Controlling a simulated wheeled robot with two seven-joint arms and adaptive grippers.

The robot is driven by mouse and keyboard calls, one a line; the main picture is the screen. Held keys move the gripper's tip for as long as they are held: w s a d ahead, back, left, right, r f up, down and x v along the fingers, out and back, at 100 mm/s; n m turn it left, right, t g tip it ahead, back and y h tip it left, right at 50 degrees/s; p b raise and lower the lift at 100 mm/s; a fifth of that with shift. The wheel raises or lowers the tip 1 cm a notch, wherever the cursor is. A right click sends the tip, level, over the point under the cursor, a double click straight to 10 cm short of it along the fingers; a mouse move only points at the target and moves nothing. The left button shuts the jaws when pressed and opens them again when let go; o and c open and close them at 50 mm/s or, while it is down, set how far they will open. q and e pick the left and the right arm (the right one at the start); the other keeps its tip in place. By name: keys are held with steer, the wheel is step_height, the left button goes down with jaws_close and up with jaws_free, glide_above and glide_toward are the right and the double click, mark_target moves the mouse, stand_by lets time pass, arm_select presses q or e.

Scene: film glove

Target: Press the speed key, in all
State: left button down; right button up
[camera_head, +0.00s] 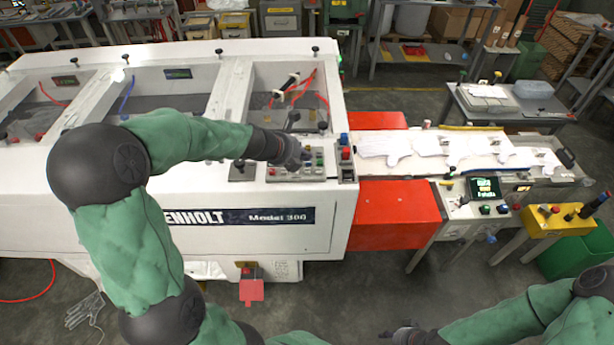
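The key panel (314,174) is on the top front edge of the white machine (270,235), near its right end. It carries several small coloured keys, too small for me to read, so I cannot tell which is the speed key. My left gripper (298,158) is dark and reaches in from the left, right over the panel. It hides part of the keys. I cannot tell whether it touches one, or whether its fingers are open or shut. My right gripper (400,333) is low at the bottom edge, far from the panel, its fingers unclear.
Beside the panel stands a column of red and blue buttons (346,153). A red block (395,215) joins the machine to a conveyor with white gloves (440,145). A second panel with a green screen (484,188) is at right. Open floor (340,290) lies in front.

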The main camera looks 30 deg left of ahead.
mark_target(305, 171)
arm_select(q)
step_height(305, 171, down, 3)
steer(key=shift+w+r+b, duration=0.1)
steer(key=shift+r+b, duration=0.05)
steer(key=shift+b, duration=0.6)
arm_select(e)
step_height(305, 171, down, 2)
steer(key=shift+f, duration=0.15)
stand_by(0.6)
arm_select(q)
steer(key=shift+f, duration=0.45)
arm_select(e)
steer(key=shift+f, duration=0.2)
arm_select(q)
steer(key=shift+f+b, duration=0.4)
steer(key=shift+b, duration=0.15)
arm_select(e)
steer(key=shift+f, duration=0.3)
arm_select(q)
steer(key=shift+r, duration=0.1)
arm_select(e)
steer(key=shift+r, duration=0.15)
arm_select(q)
steer(key=shift+r+p, duration=0.75)
steer(key=shift+p, duration=0.3)
arm_select(e)
steer(key=shift+r, duration=0.9)
